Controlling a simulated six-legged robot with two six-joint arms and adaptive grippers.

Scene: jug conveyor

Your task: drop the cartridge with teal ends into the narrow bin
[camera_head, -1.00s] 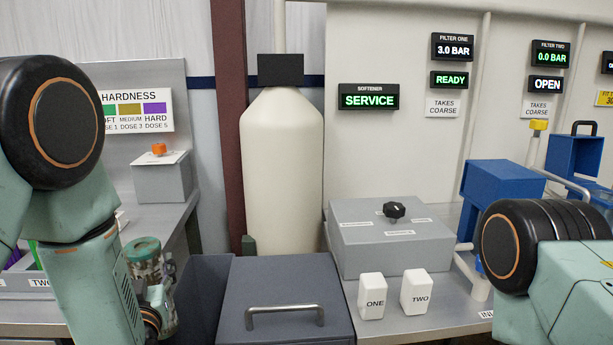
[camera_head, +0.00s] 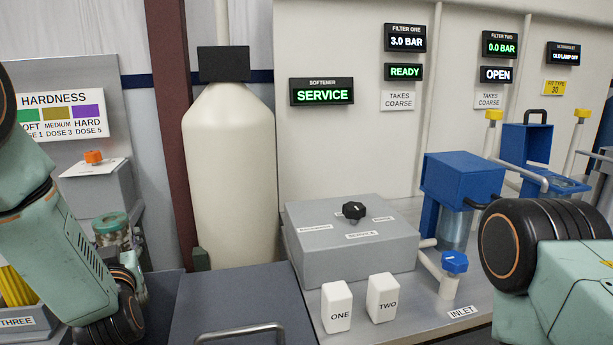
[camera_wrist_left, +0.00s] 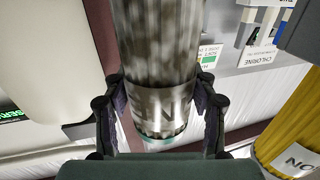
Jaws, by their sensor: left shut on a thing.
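A cartridge with a teal end (camera_head: 112,225) and a clear, mottled grey body stands roughly upright at the left of the head view. My left gripper (camera_head: 132,280) is shut around its body; the arm hides its lower part. In the left wrist view, the two fingers of my left gripper (camera_wrist_left: 152,108) clasp the cartridge (camera_wrist_left: 155,45) near a pale lettered band, with a teal rim beyond. A narrow dark open bin (camera_head: 163,300) appears just right of my left gripper, mostly cut off below. The cartridge is beside and above it. My right gripper is out of view.
A dark lidded box with a metal handle (camera_head: 240,333) adjoins the bin. Behind are the cream softener tank (camera_head: 230,170) and a grey box with a black knob (camera_head: 350,250). White blocks ONE (camera_head: 337,307) and TWO (camera_head: 383,298) stand right. Yellow cartridges (camera_head: 17,287) lie far left.

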